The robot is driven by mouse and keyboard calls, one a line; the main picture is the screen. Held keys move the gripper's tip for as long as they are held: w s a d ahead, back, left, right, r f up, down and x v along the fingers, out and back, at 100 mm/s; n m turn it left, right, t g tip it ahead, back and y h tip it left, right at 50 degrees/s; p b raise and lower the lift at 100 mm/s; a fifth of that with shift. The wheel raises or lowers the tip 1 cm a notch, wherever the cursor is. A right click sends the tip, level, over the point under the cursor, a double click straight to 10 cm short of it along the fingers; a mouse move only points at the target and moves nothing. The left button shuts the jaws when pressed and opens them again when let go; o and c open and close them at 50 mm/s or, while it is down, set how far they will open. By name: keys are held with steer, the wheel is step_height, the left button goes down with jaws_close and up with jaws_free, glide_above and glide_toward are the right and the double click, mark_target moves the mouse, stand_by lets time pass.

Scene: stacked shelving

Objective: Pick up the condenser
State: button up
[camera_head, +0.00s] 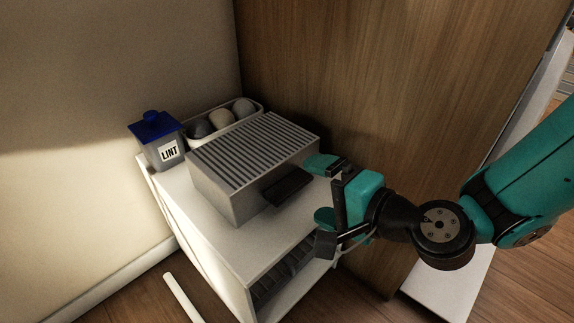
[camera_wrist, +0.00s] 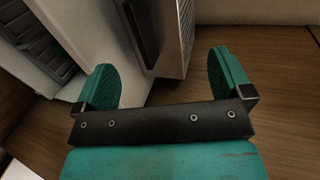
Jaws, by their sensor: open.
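The condenser (camera_head: 241,168) appears to be the grey box with a slatted top and a black handle (camera_head: 288,186) on its front right face. It sits on top of a small white shelf unit. My gripper (camera_head: 321,190) is open, with teal fingers beside the handle end of the box. In the wrist view, my gripper (camera_wrist: 163,85) has its fingers spread wide with nothing between their tips. The box (camera_wrist: 175,38) and its dark handle (camera_wrist: 141,30) show just beyond the fingers. I cannot tell whether a finger touches the box.
A lint bin (camera_head: 160,142) with a blue lid and a tray (camera_head: 191,146) of round balls stand behind the box. A wood panel (camera_head: 370,90) rises close behind my gripper. The white shelf unit (camera_head: 262,252) has bare top at the front and a slotted item (camera_head: 285,273) inside.

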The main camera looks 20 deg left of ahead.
mark_target(279, 176)
steer(key=x, duration=0.8)
steer(key=shift+w+a+f+b, duration=0.15)
steer(key=shift+a+b, duration=0.1)
steer(key=shift+b, duration=0.05)
steer(key=shift+c, duration=0.2)
steer(key=c, duration=1.4)
